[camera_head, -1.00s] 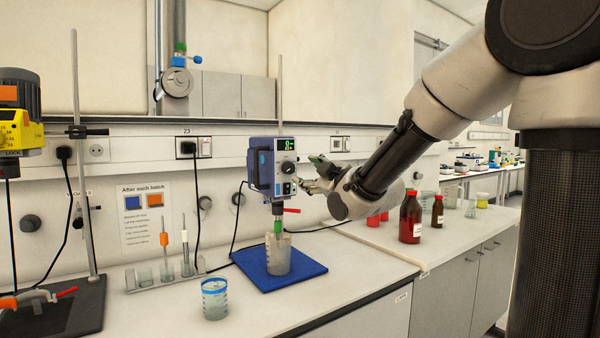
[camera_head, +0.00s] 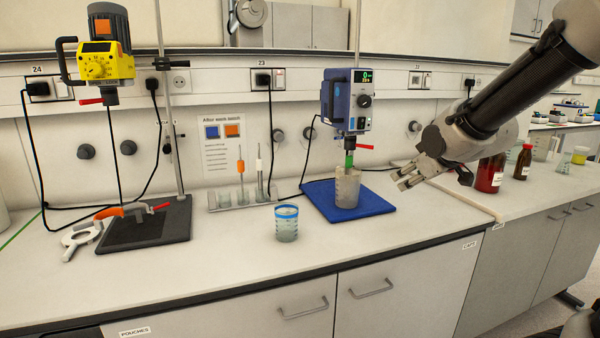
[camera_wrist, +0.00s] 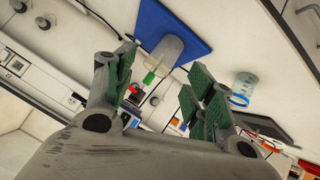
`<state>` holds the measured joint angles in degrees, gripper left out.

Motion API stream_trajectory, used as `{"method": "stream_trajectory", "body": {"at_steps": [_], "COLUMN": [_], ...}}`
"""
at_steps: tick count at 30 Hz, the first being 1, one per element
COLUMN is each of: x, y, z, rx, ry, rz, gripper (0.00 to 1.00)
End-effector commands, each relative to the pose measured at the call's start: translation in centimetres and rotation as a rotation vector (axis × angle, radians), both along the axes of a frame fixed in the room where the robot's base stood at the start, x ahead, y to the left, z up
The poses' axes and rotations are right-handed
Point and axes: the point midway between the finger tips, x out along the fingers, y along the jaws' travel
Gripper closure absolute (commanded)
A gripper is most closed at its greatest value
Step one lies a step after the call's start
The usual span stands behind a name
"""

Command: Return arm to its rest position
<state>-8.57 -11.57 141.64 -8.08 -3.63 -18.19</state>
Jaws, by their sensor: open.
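My gripper (camera_head: 408,180) is open and empty, above the bench to the right of the blue stirrer (camera_head: 346,100). In the wrist view my gripper (camera_wrist: 165,95) shows its green-padded fingers spread apart with nothing between them. A grey beaker (camera_head: 347,190) stands on a blue mat (camera_head: 372,205) under the stirrer, whose green-topped shaft reaches down to it. My gripper is beside the beaker and apart from it.
A blue-rimmed beaker (camera_head: 287,224) stands on the bench left of the mat. A rack (camera_head: 232,203) holds upright tools behind it. A yellow stirrer (camera_head: 106,66) hangs at left. A red bottle (camera_head: 489,174) and a brown bottle (camera_head: 523,162) stand right, behind my arm.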

Motion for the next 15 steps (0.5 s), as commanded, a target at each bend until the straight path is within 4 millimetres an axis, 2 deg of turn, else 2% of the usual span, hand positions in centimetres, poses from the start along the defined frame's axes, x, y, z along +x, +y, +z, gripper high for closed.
{"method": "stream_trajectory", "body": {"at_steps": [4,6,9,12,15], "x": [-9.2,-14.1,-20.8,-25.2,-26.4], "y": [-3.4,-4.6,-5.8,-6.3,-6.7], "z": [-3.3,-3.9,-3.8,-3.1,-2.0], "rx": [0.074,0.108,0.152,0.186,0.215], "ry": [0.346,0.484,0.633,0.688,0.641], "rz": [-0.211,-0.312,-0.433,-0.494,-0.506], "gripper": [0.45,0.45,0.45,0.45,0.45]}}
